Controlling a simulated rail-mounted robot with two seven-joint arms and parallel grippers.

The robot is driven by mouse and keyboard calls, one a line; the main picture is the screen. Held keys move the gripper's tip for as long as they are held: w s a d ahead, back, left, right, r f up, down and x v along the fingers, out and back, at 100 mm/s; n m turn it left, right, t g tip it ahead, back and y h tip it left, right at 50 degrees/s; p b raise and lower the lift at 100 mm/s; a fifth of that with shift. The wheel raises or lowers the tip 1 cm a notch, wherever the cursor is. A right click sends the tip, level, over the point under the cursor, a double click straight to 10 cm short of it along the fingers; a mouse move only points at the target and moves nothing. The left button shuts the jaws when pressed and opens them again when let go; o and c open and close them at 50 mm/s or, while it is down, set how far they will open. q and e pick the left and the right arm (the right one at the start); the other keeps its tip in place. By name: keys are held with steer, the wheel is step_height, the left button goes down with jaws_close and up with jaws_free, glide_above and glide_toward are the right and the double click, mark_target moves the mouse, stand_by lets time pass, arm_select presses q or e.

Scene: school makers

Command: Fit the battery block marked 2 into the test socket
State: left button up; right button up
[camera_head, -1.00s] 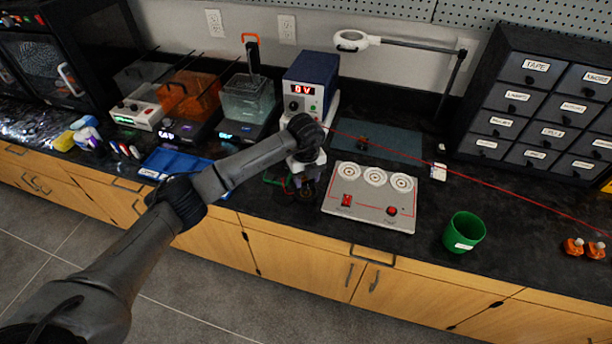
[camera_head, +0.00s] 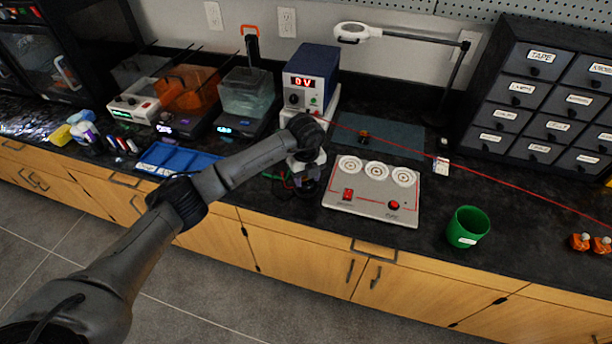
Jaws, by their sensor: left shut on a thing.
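My left gripper (camera_head: 305,183) points down at the left edge of a light grey panel, in front of the power supply. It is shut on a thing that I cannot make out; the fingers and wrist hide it. The grey panel (camera_head: 360,205) has round white sockets (camera_head: 377,171) in a row at the back, a red switch and a red button. I cannot tell which part is the test socket. No block with a readable 2 shows; a small white and red block (camera_head: 441,165) stands right of the panel. My right gripper is not in view.
The blue power supply (camera_head: 311,76) reads 0V behind my gripper. A green cup (camera_head: 467,227) stands right of the panel, with small orange items (camera_head: 581,242) farther right. A blue tray (camera_head: 175,159) lies left. A thin red line crosses the bench's right side.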

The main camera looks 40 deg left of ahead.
arm_select(q)
steer(key=shift+p, duration=0.3)
stand_by(0.6)
steer(key=shift+p, duration=0.35)
steer(key=shift+f, duration=0.2)
stand_by(0.6)
steer(key=shift+f, duration=0.4)
steer(key=o, duration=0.7)
steer(key=shift+c, duration=0.2)
steer(key=shift+r, duration=0.1)
